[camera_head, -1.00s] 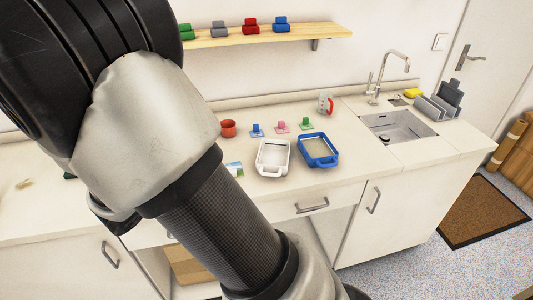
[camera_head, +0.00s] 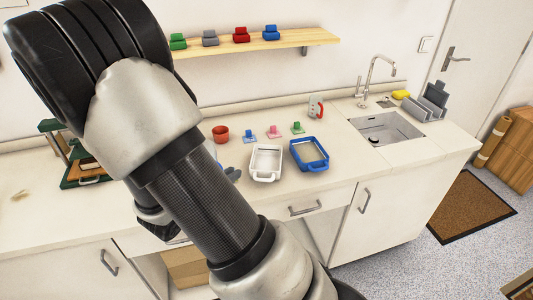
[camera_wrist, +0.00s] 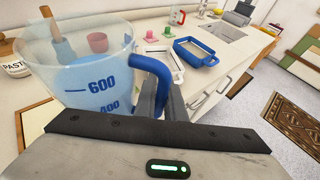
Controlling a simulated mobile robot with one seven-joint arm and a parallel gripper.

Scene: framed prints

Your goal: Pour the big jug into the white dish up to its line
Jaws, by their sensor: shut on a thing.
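The big jug (camera_wrist: 88,85) is clear with a blue handle (camera_wrist: 150,72) and blue marks reading 600 and 400. It fills the left of the wrist view and looks upright, with bluish contents; their exact level is unclear. My gripper (camera_wrist: 165,100) is shut on the jug's handle. The white dish (camera_head: 266,163) sits on the counter, left of a blue dish. In the wrist view the white dish (camera_wrist: 172,68) shows partly behind the jug's handle. Its line cannot be made out.
The blue dish (camera_head: 309,155) stands close beside the white one. The sink (camera_head: 385,130) is at right. A paste pot (camera_wrist: 15,66) is left of the jug.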

